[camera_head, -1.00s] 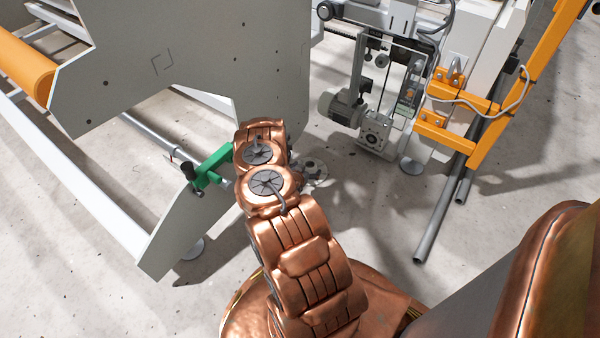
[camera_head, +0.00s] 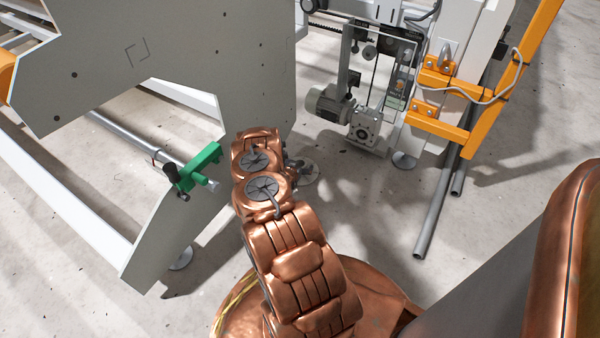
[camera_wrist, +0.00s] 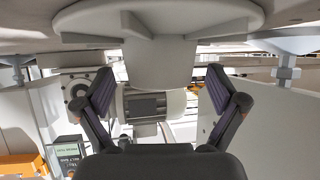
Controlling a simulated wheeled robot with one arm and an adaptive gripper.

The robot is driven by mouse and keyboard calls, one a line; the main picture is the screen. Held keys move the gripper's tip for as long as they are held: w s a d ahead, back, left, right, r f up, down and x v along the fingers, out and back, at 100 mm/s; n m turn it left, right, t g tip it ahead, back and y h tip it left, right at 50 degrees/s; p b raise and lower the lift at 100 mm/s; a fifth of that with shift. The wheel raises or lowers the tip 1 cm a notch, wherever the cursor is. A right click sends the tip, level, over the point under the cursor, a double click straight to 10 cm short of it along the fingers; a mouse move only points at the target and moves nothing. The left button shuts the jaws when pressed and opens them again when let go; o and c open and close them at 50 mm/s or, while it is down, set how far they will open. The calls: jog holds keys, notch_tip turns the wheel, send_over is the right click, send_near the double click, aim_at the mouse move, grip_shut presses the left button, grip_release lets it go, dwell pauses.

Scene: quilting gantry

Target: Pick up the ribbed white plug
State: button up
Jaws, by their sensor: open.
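A large white piece, which looks like the ribbed white plug (camera_wrist: 155,60), fills the top of the wrist view. It has a wide round disc with thin ribs and a thick stem pointing down in the picture. My gripper (camera_wrist: 160,90) is open, with one dark-padded finger on each side of the stem's lower end. I see no clear contact between fingers and stem. In the head view my gripper (camera_head: 295,172) is mostly hidden behind my copper arm, and I cannot make out the plug there.
A grey panel (camera_head: 175,60) stands close left of my arm, with a green bracket (camera_head: 200,168) at its lower edge. A grey motor (camera_head: 328,104) and an orange frame (camera_head: 440,130) stand to the right. Grey pipes (camera_head: 440,210) lie near bare floor.

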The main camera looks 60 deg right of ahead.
jog(key=shift+d+f, duration=0.2)
jog(key=shift+d, duration=0.25)
jog(key=shift+w, duration=0.1)
jog(key=shift+c, duration=0.2)
jog(key=c, duration=1.3)
jog(key=shift+r, duration=0.1)
